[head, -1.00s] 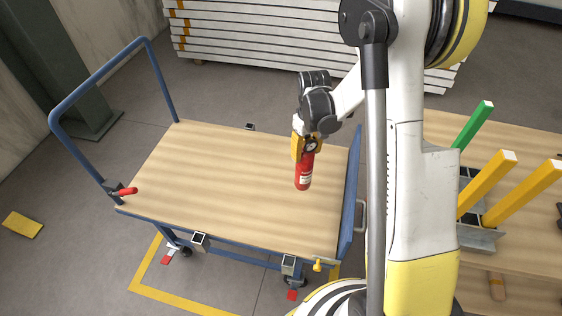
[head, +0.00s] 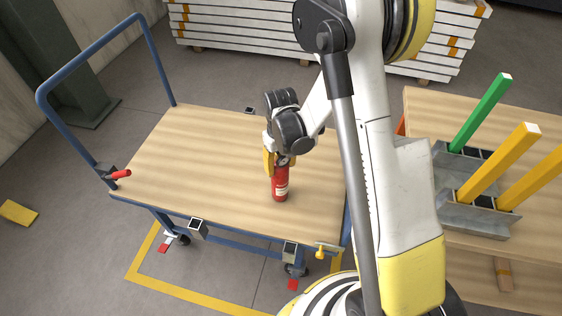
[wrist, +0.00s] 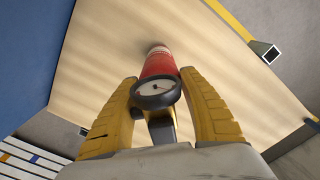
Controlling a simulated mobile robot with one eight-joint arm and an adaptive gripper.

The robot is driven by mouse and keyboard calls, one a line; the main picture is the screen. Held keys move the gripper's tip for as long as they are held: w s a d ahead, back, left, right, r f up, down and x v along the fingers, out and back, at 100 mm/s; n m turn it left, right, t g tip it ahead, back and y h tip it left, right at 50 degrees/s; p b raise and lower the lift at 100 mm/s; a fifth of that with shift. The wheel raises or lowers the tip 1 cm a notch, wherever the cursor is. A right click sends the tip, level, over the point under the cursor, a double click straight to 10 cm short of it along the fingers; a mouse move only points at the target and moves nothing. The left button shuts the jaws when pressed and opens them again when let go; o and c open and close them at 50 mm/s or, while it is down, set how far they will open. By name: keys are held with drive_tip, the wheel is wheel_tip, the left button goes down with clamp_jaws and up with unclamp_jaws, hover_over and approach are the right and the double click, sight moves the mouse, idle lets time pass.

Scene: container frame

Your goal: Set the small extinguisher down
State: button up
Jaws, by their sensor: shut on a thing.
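The small red extinguisher (head: 280,184) is upright over the right part of the trolley's wooden deck (head: 200,150). My gripper (head: 275,160) is shut on its top, with yellow fingers on either side. In the wrist view the extinguisher (wrist: 159,64) points away toward the deck, its round gauge facing me between the fingers of my gripper (wrist: 160,110). Its base is at or very close to the deck; I cannot tell whether it touches.
The trolley has a blue push handle (head: 100,60) at the left and a red lever (head: 120,174) on its near left corner. A workbench (head: 425,110) with green and yellow posts stands at the right. The deck's left and middle are clear.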

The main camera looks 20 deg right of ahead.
drive_tip(key=shift+f, duration=0.2)
drive_tip(key=o, duration=1.3)
drive_tip(key=shift+o, duration=0.2)
wheel_tip(320, 180, up, 13)
drive_tip(key=p, duration=0.5)
drive_tip(key=shift+s+f+p, duration=0.1)
drive_tip(key=shift+f+p, duration=0.05)
drive_tip(key=shift+p, duration=0.2)
drive_tip(key=s+r+m+t, duration=0.2)
drive_tip(key=s+r+t, duration=0.5)
drive_tip(key=s+r, duration=0.9)
wheel_tip(320, 180, up, 3)
drive_tip(key=shift+r, duration=0.1)
